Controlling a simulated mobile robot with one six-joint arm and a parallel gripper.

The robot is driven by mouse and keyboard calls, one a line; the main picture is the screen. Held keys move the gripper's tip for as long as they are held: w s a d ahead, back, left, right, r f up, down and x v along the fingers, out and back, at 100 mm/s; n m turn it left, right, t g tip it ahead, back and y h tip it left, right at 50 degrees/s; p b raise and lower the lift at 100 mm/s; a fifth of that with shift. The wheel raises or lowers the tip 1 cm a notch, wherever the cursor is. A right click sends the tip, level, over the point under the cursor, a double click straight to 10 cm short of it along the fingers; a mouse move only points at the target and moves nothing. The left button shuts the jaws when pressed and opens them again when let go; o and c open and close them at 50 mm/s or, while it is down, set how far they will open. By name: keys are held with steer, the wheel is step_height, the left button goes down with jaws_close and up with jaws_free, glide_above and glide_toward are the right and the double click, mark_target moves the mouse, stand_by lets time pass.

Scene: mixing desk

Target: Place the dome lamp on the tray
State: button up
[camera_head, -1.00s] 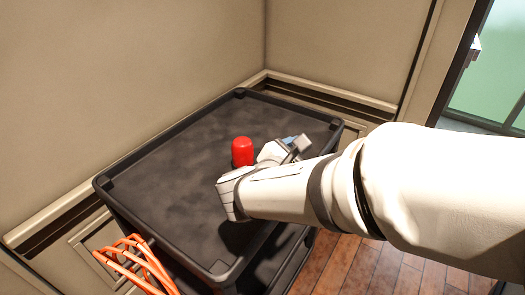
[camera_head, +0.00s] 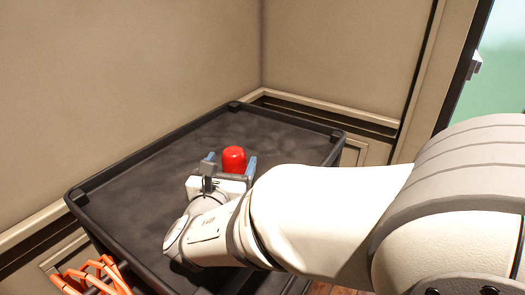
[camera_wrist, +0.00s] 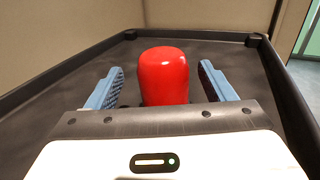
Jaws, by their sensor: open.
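The dome lamp is a red rounded cylinder (camera_head: 234,158) standing upright on the black tray (camera_head: 130,190). In the wrist view the lamp (camera_wrist: 164,75) stands centred ahead of my gripper. My gripper (camera_head: 230,165) is open, with its blue fingertips apart on either side of the lamp. In the wrist view a gap shows between the lamp and each finger of my gripper (camera_wrist: 164,90). The lamp's base is hidden behind the gripper body.
The tray is the top of a black cart with a raised rim, close to the corner walls (camera_head: 130,80). Orange looped objects (camera_head: 95,275) are at the cart's lower left. The rest of the tray top is clear.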

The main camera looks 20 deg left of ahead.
steer(key=shift+w+r, duration=0.1)
steer(key=shift+w, duration=1.9)
steer(key=shift+c, duration=0.5)
steer(key=shift+a, duration=0.1)
steer(key=c, duration=1.2)
